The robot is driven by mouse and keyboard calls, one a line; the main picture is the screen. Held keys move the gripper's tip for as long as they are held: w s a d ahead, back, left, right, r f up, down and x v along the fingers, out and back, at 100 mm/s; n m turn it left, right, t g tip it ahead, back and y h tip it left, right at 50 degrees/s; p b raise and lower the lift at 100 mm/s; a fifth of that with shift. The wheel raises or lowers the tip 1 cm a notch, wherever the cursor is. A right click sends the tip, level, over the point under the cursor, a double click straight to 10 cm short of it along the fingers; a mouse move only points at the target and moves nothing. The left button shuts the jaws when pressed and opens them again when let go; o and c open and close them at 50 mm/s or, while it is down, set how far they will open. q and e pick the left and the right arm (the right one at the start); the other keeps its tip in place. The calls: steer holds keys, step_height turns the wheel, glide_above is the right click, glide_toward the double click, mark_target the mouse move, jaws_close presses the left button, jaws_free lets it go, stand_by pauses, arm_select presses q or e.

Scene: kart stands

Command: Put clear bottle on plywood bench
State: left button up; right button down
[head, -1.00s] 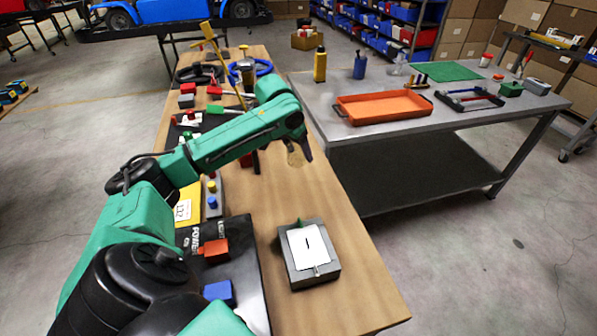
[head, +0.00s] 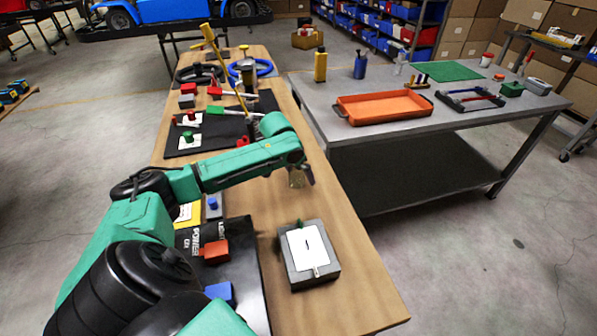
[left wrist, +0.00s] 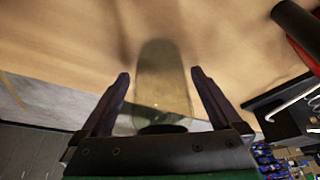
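My left gripper (head: 302,176) hangs low over the right edge of the plywood bench (head: 345,270) in the head view. It has a see-through bottle (head: 296,178) between its fingers. In the left wrist view the clear bottle (left wrist: 163,85) stands between the two dark fingers (left wrist: 160,74), with bench wood behind it. My right gripper is not in view.
A grey box with a white card (head: 308,250) sits on the near bench. Black mats with coloured blocks (head: 215,250) line the left side. A metal table (head: 350,135) with an orange tray (head: 383,108) stands to the right.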

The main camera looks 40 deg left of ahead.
arm_select(q)
steer(key=b+v, duration=0.1)
steer(key=v, duration=1.1)
steer(key=shift+d, duration=0.1)
